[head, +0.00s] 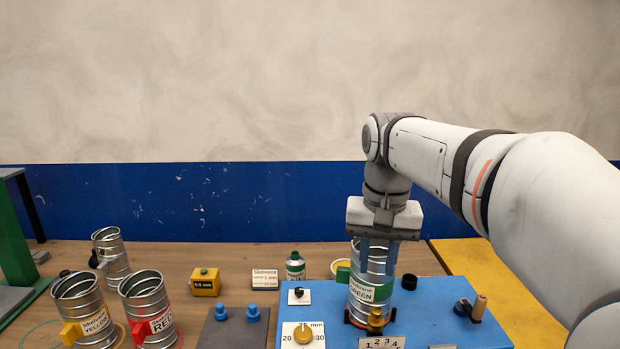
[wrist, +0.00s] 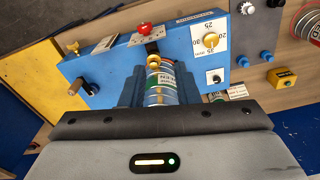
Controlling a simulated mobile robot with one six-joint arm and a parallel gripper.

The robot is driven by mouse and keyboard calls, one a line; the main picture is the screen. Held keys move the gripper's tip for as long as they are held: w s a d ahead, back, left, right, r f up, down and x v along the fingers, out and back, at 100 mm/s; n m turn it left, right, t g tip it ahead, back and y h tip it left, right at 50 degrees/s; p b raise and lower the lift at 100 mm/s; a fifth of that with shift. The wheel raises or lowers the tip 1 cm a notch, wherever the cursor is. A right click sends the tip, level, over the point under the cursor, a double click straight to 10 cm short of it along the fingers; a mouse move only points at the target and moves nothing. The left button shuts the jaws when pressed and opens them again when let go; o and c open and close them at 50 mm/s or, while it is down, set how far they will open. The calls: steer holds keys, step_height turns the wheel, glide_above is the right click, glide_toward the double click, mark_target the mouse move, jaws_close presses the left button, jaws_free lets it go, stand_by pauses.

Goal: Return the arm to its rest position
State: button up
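My gripper (head: 377,262) points down over the green-labelled spiral duct (head: 366,292), which stands upright in a dark holder on the blue fixture (head: 450,318). Its fingers reach down around the duct's upper part. In the wrist view the duct (wrist: 160,88) lies between the two fingers (wrist: 160,92). I cannot tell whether the fingers touch it or stand slightly clear. My arm reaches in from the right.
The yellow-labelled duct (head: 90,310), red-labelled duct (head: 150,318) and a plain duct (head: 112,258) stand at left. A yellow panel (head: 490,285) lies at right.

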steer(key=s+d+f+b, duration=0.1)
steer(key=s+f+b, duration=0.1)
steer(key=s+f, duration=0.2)
steer(key=s+d+f+n+t+b, duration=0.1)
steer(key=s+f, duration=0.4)
steer(key=f, duration=0.6)
steer(key=s+d+f+t+b, duration=0.1)
steer(key=s+d+f+b, duration=0.1)
steer(key=s+f+b, duration=0.2)
step_height(320, 180, down, 4)
steer(key=shift+s+r+n, duration=0.1)
steer(key=shift+s+n, duration=0.25)
steer(key=shift+n, duration=0.05)
